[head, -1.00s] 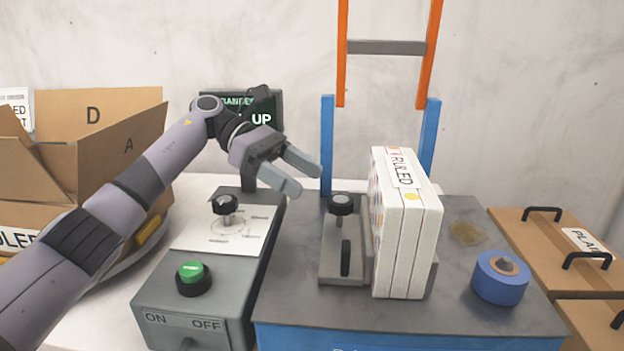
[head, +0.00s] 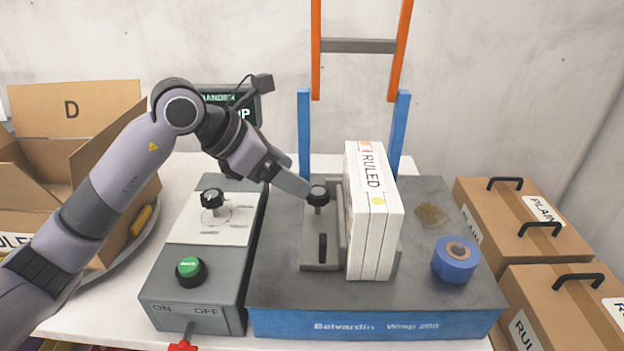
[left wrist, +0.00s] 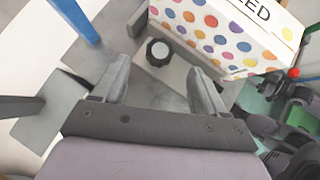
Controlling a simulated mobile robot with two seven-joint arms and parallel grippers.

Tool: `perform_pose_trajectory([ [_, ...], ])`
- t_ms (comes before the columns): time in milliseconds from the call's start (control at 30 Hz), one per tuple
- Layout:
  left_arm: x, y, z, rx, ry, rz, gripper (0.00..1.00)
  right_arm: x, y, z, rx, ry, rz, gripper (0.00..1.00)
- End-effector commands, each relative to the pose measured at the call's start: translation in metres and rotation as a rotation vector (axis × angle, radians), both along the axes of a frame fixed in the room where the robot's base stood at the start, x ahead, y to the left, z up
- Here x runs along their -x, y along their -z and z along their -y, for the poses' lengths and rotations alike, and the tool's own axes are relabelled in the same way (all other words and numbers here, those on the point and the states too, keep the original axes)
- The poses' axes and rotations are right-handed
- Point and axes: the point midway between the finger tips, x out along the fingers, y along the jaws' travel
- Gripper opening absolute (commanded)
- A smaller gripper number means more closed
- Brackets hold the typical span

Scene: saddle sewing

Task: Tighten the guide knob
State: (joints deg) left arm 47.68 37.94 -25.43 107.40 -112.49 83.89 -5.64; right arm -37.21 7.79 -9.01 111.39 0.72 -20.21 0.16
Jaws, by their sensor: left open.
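The guide knob (head: 317,195) is a black round knob on a short post. It stands on a grey guide plate (head: 312,250) that also carries a black upright handle (head: 323,247). My left gripper (head: 300,184) is open beside the knob in the head view. In the left wrist view the knob (left wrist: 158,51) lies ahead of and between the two spread fingers of my left gripper (left wrist: 160,82), with no finger seen touching it. A second black knob (head: 212,199) sits on the control box at left. My right gripper is not in the head view.
A stack of white RULED boxes (head: 378,240) stands against the guide's right side. Blue tape (head: 456,260) lies farther right on the machine top (head: 420,292). The green button (head: 189,268) is on the control box. Blue posts (head: 304,130) rise behind.

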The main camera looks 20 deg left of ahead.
Motion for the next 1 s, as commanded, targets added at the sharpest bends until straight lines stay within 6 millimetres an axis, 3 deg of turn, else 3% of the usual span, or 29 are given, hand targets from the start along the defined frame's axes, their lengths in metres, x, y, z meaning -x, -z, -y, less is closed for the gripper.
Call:
perform_pose_trajectory([
  [400,-0.027,0.042,0.031,0.001,0.004,-0.004,0.72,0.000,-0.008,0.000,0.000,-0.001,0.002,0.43],
  [767,-0.031,0.047,0.035,0.000,0.004,-0.003,0.72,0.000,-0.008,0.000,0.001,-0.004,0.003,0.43],
  [933,-0.031,0.047,0.035,0.000,0.004,-0.003,0.20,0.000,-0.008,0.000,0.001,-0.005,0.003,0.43],
  [1000,-0.031,0.047,0.034,0.000,0.004,-0.003,0.16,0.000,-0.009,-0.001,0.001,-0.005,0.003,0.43],
])
